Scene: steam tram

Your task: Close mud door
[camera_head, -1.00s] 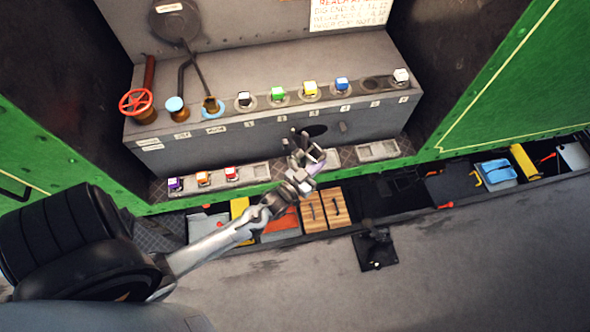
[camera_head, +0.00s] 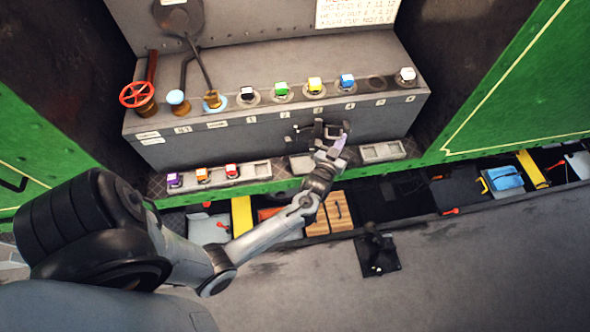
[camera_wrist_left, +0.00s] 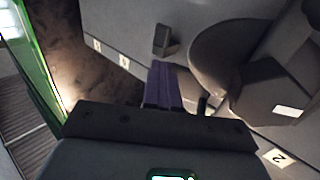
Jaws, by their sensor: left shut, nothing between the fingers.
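The mud door (camera_wrist_left: 275,88) shows in the left wrist view as a thick dark flap with a small white label. It stands out from the bench front beside a round, dark opening (camera_wrist_left: 215,55), so it looks open. In the head view my arm and hand largely hide this spot. My left gripper (camera_head: 341,141) is in front of the bench near the opening. Its purple fingers (camera_wrist_left: 163,88) are shut and empty. They point at the bench face between the opening and a small dark block (camera_wrist_left: 165,40), with no clear contact. My right gripper is not in view.
The bench (camera_head: 180,148) carries several coloured knobs along its top and a red handwheel (camera_head: 137,95) at the left. Shallow trays (camera_head: 381,152) lie below its front. A floor trough holds tools, and a small black pedal unit (camera_head: 376,255) stands on the open floor.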

